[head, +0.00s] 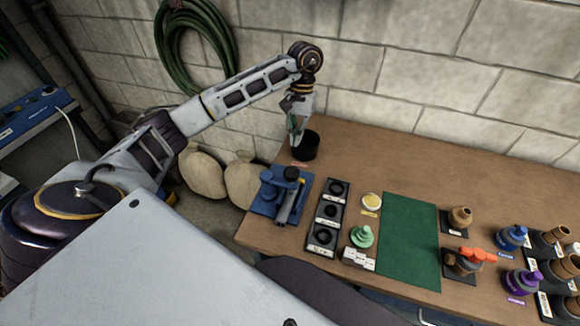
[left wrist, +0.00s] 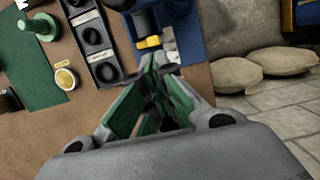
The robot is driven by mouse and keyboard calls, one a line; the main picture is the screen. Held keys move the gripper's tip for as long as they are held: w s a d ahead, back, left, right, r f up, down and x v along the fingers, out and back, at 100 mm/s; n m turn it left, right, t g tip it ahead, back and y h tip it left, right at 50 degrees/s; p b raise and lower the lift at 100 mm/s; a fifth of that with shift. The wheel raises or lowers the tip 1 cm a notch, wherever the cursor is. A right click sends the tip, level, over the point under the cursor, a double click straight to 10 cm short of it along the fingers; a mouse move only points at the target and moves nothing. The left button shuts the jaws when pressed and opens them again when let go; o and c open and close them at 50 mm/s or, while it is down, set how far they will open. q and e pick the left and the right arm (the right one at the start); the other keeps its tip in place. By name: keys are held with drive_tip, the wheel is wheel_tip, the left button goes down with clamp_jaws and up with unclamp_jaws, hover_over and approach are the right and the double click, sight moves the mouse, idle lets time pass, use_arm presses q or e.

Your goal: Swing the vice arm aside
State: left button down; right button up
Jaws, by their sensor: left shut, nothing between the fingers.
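The blue vice (head: 268,198) sits at the left end of the wooden bench. Its dark arm (head: 290,206) lies over the blue base, pointing toward the front edge, with a round dark knob at its back. My left gripper (head: 297,134) is shut and empty, pointing down behind the vice, beside a black cup. In the left wrist view the closed fingertips (left wrist: 156,68) are in front of part of the blue vice (left wrist: 190,32), and a yellow piece (left wrist: 148,42) shows there. I cannot tell any contact with the vice. My right gripper is out of view.
The black cup (head: 306,150) stands near the wall. Right of the vice are a black tray with round recesses (head: 325,225), a green stepped piece (head: 362,237), a yellow disc (head: 371,201) and a green mat (head: 410,240). Several coloured fittings crowd the right end.

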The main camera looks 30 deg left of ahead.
sight(279, 180)
use_arm(q)
drive_tip(key=shift+s+d+f+p, duration=0.2)
drive_tip(key=shift+s+f+p, duration=0.25)
drive_tip(key=shift+s+f, duration=0.65)
drive_tip(key=shift+s+d+f+p, duration=0.2)
drive_tip(key=shift+s+f+p, duration=0.3)
drive_tip(key=shift+f, duration=1)
drive_tip(key=shift+s+d+f+p, duration=0.2)
drive_tip(key=shift+s+f+p, duration=0.2)
drive_tip(key=shift+s+f, duration=0.7)
drive_tip(key=shift+s+d+f, duration=0.1)
drive_tip(key=shift+s+f, duration=0.1)
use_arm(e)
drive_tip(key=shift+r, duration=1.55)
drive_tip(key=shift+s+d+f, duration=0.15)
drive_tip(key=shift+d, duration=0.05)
